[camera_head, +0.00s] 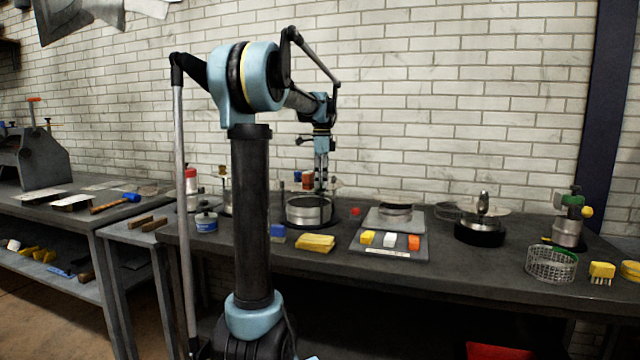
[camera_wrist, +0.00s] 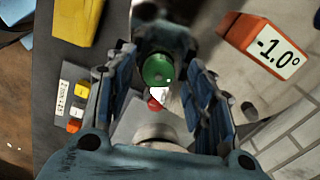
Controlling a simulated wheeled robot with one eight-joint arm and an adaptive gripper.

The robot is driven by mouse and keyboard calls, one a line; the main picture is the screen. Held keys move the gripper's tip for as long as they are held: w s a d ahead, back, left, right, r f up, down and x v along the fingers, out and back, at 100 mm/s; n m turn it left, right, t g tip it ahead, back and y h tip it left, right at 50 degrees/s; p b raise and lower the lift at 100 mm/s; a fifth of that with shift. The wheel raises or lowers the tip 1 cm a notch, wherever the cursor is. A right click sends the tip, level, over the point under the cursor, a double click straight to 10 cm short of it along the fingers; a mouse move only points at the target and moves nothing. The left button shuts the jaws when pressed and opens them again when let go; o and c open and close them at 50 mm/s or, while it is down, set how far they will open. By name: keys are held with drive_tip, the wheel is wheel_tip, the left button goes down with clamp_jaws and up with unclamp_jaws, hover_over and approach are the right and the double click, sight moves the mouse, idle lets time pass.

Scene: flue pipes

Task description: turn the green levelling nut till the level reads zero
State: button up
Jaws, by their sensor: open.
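The green levelling nut (camera_wrist: 158,70) shows between the fingers of my gripper (camera_wrist: 160,92) in the wrist view. The fingers stand apart on either side of it; I cannot tell whether they touch it. An orange digital level (camera_wrist: 262,45) at upper right reads -1.0°. In the head view my gripper (camera_head: 321,184) points down above a round metal drum (camera_head: 309,211) on the bench, and an orange block, likely the level (camera_head: 308,178), stands just left of it. I cannot make out the nut there.
A grey tray (camera_head: 372,247) with coloured blocks lies right of the drum. Yellow cloths (camera_head: 315,243) and a blue block (camera_head: 277,232) lie in front. A red ball (camera_head: 356,211) is close by. A black round base (camera_head: 480,234) and wire basket (camera_head: 551,265) stand further right.

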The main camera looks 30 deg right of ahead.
drive_tip(key=shift+f, duration=0.45)
drive_tip(key=c, duration=1.1)
drive_tip(key=shift+o, duration=0.2)
drive_tip(key=shift+n, duration=0.4)
